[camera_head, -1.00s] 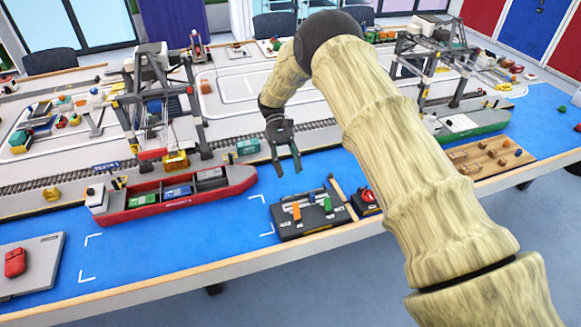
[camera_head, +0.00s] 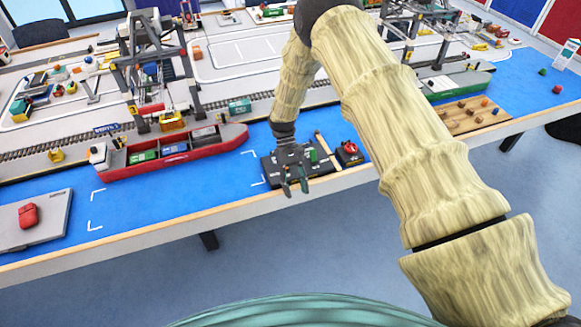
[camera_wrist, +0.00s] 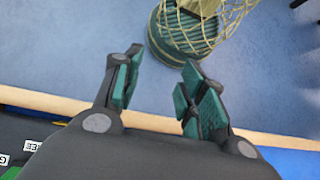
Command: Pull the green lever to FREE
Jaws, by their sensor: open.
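The black lever panel (camera_head: 324,170) lies on the blue table top near the front edge. The green lever (camera_head: 313,157) stands on its right part, just right of my gripper. My gripper (camera_head: 295,190) points down over the panel's front, its fingertips near the table edge. It is open and empty, and hides the orange lever. In the wrist view my gripper's two fingers (camera_wrist: 158,88) are apart over the floor and table edge. A corner of the panel (camera_wrist: 22,128) shows at lower left, with a label partly reading FREE. The green lever is not clearly seen there.
A black box with a red button (camera_head: 349,150) and a wooden stick (camera_head: 328,150) are right of the panel. A red ship (camera_head: 180,165) lies to the left, below a gantry crane (camera_head: 150,65). The wooden table edge (camera_head: 240,203) runs in front, with open floor beyond.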

